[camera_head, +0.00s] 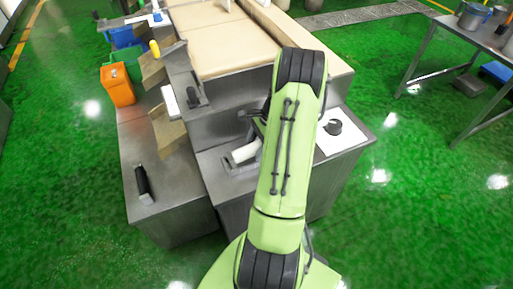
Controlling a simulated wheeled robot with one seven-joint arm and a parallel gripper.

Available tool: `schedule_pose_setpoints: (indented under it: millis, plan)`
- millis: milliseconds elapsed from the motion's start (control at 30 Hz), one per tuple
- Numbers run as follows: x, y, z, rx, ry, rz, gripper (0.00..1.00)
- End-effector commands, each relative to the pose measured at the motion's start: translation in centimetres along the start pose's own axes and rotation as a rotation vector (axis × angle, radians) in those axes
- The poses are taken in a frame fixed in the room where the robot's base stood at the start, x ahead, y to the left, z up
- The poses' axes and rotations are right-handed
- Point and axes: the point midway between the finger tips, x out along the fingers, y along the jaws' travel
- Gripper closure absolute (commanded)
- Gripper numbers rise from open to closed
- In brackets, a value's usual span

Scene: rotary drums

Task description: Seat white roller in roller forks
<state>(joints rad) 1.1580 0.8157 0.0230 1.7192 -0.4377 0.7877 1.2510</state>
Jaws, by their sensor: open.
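The white roller (246,152) shows as a short white cylinder just left of my green arm. It lies tilted on or over a grey metal fitting (236,168) on the steel bench, which looks like the roller forks. I cannot tell whether the roller sits in the forks, as my arm covers its right side. My gripper (257,124) is mostly hidden behind my arm. Only dark parts of it show, just above the roller. It is open, and I cannot see anything held in it.
A beige conveyor belt (225,48) runs behind the bench. A black-handled tool (143,182) lies on the lower left bench (173,211). An orange container (117,86) stands at the left. A white sheet (346,142) with a dark round part lies at the right.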

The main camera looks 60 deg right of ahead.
Motion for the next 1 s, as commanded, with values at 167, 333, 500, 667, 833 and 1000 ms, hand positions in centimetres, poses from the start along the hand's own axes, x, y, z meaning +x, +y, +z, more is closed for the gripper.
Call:
schedule_pose_setpoints:
  millis: [167, 333, 500, 667, 833, 1000]
  plan:
    - [0.19, 0.0, -0.07, 0.0, 0.0, 0.0, 0.3]
    - [0.2, 0.0, -0.08, 0.0, 0.0, 0.0, 0.3]
    - [0.19, 0.0, -0.08, 0.0, 0.0, 0.0, 0.53]
    - [0.19, 0.0, -0.07, 0.0, 0.0, 0.0, 0.77]
    - [0.19, 0.0, -0.07, 0.0, 0.0, 0.0, 1.0]
    - [0.15, -0.03, -0.05, -0.001, 0.0, -0.001, 1.0]
